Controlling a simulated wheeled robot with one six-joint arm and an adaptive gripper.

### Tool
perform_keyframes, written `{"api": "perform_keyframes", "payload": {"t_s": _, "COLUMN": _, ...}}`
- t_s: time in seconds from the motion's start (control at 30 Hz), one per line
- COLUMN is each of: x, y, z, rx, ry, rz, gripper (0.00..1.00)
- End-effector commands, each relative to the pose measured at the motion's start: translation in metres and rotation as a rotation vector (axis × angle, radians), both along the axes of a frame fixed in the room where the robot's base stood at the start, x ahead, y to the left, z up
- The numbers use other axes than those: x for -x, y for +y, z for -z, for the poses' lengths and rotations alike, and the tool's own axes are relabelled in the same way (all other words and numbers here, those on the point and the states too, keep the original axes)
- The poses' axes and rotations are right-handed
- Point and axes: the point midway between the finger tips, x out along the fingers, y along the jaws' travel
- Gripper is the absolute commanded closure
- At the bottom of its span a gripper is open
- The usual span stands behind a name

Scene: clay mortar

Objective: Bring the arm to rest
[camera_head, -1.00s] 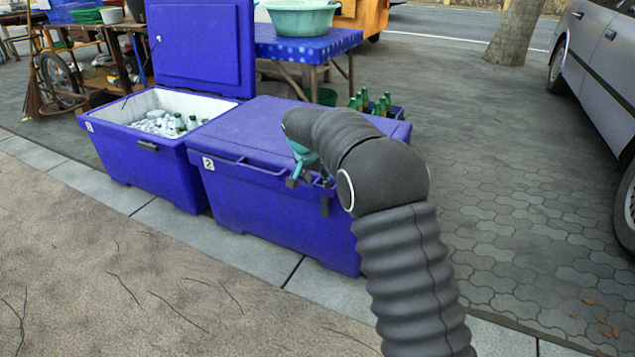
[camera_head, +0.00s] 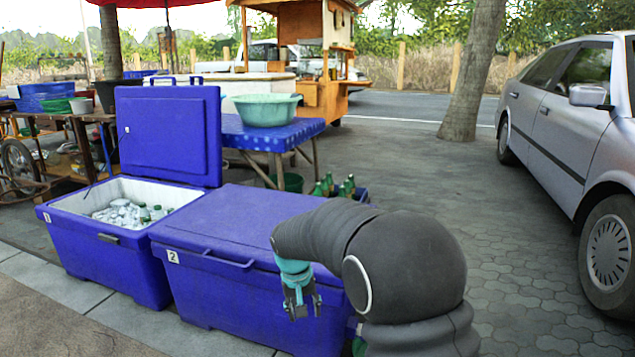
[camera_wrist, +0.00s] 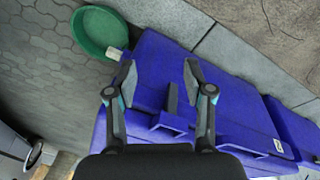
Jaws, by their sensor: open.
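My gripper (camera_head: 302,304) hangs in front of the closed blue cooler (camera_head: 225,288) marked 2, with its fingers pointing down. In the wrist view my gripper (camera_wrist: 160,82) is open, with its two fingers apart and nothing between them. The blue cooler (camera_wrist: 238,112) lies beyond the fingers there. I cannot tell whether the fingertips touch it.
An open blue cooler (camera_head: 125,262) marked 1 holds ice and bottles on the left. A blue table (camera_head: 245,138) carries a green basin (camera_head: 266,110). Green bottles (camera_head: 332,187) stand behind the closed cooler. A silver car (camera_head: 560,120) is on the right. Paving between is clear.

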Motion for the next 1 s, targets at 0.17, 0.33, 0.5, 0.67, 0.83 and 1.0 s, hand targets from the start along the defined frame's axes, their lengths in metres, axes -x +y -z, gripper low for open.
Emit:
{"api": "perform_keyframes", "payload": {"t_s": 0.17, "x": 0.056, "y": -0.039, "z": -0.038, "rx": -0.024, "ry": 0.015, "rz": -0.043, "gripper": 0.48}}
{"api": "perform_keyframes", "payload": {"t_s": 0.33, "x": 0.108, "y": -0.073, "z": -0.067, "rx": -0.051, "ry": 0.011, "rz": -0.066, "gripper": 0.48}}
{"api": "perform_keyframes", "payload": {"t_s": 0.5, "x": 0.160, "y": -0.102, "z": -0.090, "rx": -0.077, "ry": -0.011, "rz": -0.070, "gripper": 0.48}}
{"api": "perform_keyframes", "payload": {"t_s": 0.67, "x": 0.206, "y": -0.126, "z": -0.106, "rx": -0.100, "ry": -0.044, "rz": -0.056, "gripper": 0.48}}
{"api": "perform_keyframes", "payload": {"t_s": 0.83, "x": 0.253, "y": -0.147, "z": -0.119, "rx": -0.124, "ry": -0.094, "rz": -0.017, "gripper": 0.48}}
{"api": "perform_keyframes", "payload": {"t_s": 1.0, "x": 0.292, "y": -0.164, "z": -0.132, "rx": -0.144, "ry": -0.163, "rz": 0.039, "gripper": 0.48}}
